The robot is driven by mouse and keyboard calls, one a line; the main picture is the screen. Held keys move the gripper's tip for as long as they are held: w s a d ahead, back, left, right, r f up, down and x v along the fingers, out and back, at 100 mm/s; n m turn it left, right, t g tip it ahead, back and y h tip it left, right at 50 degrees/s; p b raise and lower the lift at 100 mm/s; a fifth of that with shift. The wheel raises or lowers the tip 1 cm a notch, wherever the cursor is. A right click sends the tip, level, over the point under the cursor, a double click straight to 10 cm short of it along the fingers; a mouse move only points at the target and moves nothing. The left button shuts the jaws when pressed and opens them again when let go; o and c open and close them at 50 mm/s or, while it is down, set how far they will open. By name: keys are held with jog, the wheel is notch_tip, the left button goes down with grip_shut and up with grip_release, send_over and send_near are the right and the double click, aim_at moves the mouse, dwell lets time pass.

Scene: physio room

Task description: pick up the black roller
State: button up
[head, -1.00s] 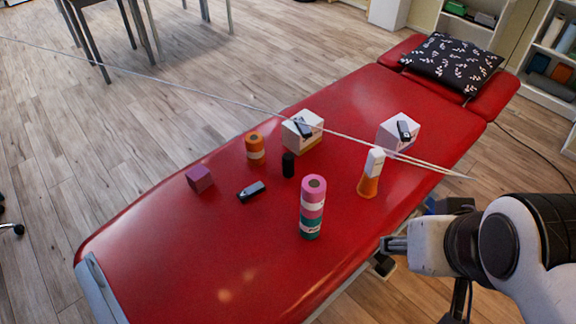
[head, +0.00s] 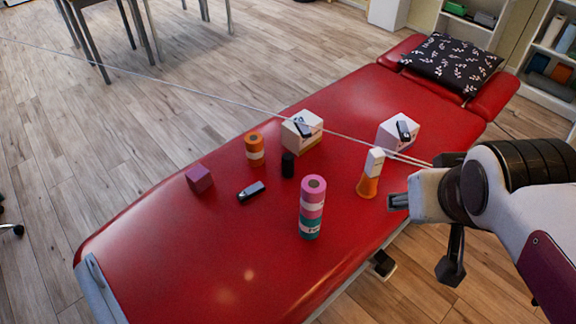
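The black roller (head: 288,165) is a short dark cylinder standing upright on the red treatment table (head: 190,250), near its middle. My gripper (head: 396,201) is over the table's right edge, pointing left, well apart from the roller. No object shows at its fingertips. It is seen small and side-on, so whether its fingers are open or shut is unclear.
A purple cube (head: 199,179) sits left.

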jog(key=w+d+n+t, duration=0.2)
jog(key=w, duration=1.6)
jog(key=w+a+f+n+t+y, duration=0.1)
jog(key=w+a+f+n, duration=0.1)
jog(key=w+f, duration=0.35)
jog(key=w+a+f+n+t+y, duration=0.1)
jog(key=w+a+f, duration=0.1)
jog(key=w, duration=0.7)
jog(key=n+g+y, duration=0.2)
jog(key=n+y, duration=0.3)
jog(key=y, duration=0.4)
send_near(293, 164)
jog(key=x, duration=0.4)
jog(key=shift+w+d+r, duration=0.1)
jog(key=shift+w+r, duration=0.1)
jog(key=shift+w, duration=0.25)
jog(key=shift+s+a+f+y, duration=0.2)
jog(key=shift+a+f+y, duration=0.1)
jog(key=shift+y, duration=0.1)
